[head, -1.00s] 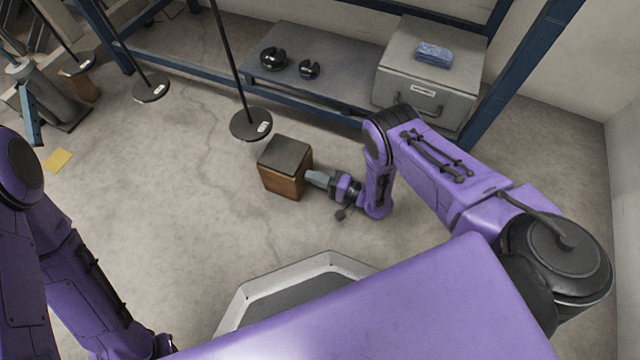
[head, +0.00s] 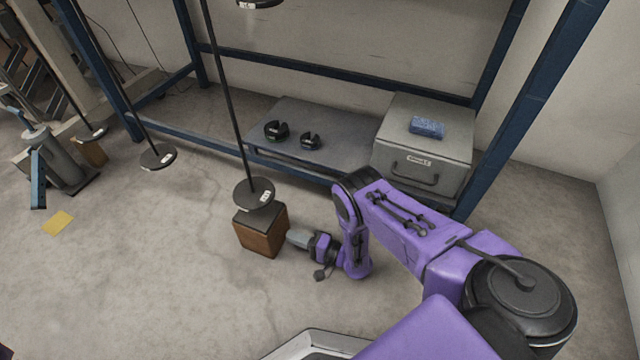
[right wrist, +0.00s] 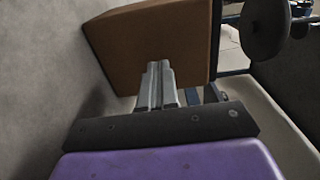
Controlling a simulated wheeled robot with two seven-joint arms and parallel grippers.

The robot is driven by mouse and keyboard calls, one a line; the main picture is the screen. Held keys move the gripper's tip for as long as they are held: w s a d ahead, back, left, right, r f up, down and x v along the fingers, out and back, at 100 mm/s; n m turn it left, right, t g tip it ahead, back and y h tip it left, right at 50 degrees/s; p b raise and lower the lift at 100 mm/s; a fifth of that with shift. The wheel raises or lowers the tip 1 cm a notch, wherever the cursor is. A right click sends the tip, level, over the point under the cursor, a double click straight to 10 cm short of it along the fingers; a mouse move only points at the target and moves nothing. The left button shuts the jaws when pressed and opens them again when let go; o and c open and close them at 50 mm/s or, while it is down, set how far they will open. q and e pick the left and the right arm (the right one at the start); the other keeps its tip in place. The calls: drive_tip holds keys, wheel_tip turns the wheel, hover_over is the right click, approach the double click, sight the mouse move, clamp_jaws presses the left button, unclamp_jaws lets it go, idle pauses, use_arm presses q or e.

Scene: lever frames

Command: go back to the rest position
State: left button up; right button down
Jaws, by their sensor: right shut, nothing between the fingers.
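My right gripper (head: 296,238) is low over the floor, just right of a brown wooden block with a dark top (head: 262,236). In the right wrist view its two grey fingers (right wrist: 159,82) are together with nothing between them. Their tips point at the side of the wooden block (right wrist: 150,45); I cannot tell whether they touch it. My right arm reaches in from the lower right of the head view. My left arm and gripper do not show now.
A round dark weight plate on a hanging rod (head: 254,195) appears just above the block. A low grey shelf (head: 345,155) holds two black ring weights and a grey box (head: 425,150) with a blue pack on it. Blue frame posts (head: 530,105) stand behind.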

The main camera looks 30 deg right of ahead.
drive_tip(key=p+v, duration=0.1)
drive_tip(key=v, duration=0.1)
drive_tip(key=p+v, duration=0.1)
drive_tip(key=v, duration=0.2)
drive_tip(key=p+v, duration=0.1)
drive_tip(key=v, duration=0.1)
drive_tip(key=shift+s+d+r, duration=0.15)
drive_tip(key=shift+s+r, duration=0.05)
drive_tip(key=shift+r, duration=0.1)
drive_tip(key=v, duration=0.1)
drive_tip(key=p+v, duration=0.1)
drive_tip(key=v, duration=0.2)
drive_tip(key=shift+s+d+f+p, duration=0.15)
drive_tip(key=shift+f+p, duration=0.15)
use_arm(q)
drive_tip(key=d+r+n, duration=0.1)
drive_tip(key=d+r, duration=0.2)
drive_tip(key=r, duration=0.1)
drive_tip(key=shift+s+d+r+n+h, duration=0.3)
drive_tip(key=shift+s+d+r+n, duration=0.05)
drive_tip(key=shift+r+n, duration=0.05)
